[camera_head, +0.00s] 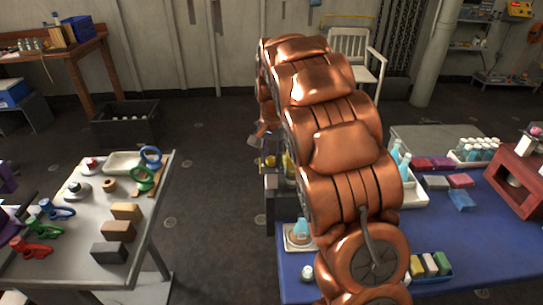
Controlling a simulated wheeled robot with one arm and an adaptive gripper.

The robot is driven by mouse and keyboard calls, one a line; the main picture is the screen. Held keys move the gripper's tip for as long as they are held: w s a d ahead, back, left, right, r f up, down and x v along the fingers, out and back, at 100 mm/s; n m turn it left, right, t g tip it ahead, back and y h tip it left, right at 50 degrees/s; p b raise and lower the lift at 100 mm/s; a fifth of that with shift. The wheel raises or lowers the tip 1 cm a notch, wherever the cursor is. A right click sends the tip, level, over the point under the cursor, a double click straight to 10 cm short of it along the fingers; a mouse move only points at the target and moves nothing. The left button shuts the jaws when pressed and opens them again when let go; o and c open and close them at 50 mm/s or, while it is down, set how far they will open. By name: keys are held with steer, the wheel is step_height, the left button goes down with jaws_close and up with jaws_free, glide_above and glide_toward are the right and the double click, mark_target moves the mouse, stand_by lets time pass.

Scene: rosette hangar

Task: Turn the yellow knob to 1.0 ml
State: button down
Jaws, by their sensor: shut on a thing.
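My copper arm rises through the middle of the view and bends over, hiding most of its far end. A small part of my gripper (258,137) shows just left of the arm, low over the far left corner of the blue table. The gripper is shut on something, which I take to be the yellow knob. A small patch of yellow (289,165) shows close by at the arm's edge, above a grey box-like body (283,183). The arm hides the rest of the knob. I cannot read any scale or setting.
The blue-topped table (480,240) holds vial racks, coloured blocks and a dark red box frame (520,178). A grey table (50,262) at left carries clamps, blocks and a white tray (122,163). A black crate (126,124) stands behind it. The floor between the tables is clear.

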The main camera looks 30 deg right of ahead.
mark_target(272, 158)
steer(key=c, duration=1.1)
jaws_free()
steer(key=shift+r, duration=0.1)
step_height(272, 158, up, 12)
steer(key=shift+s, duration=0.1)
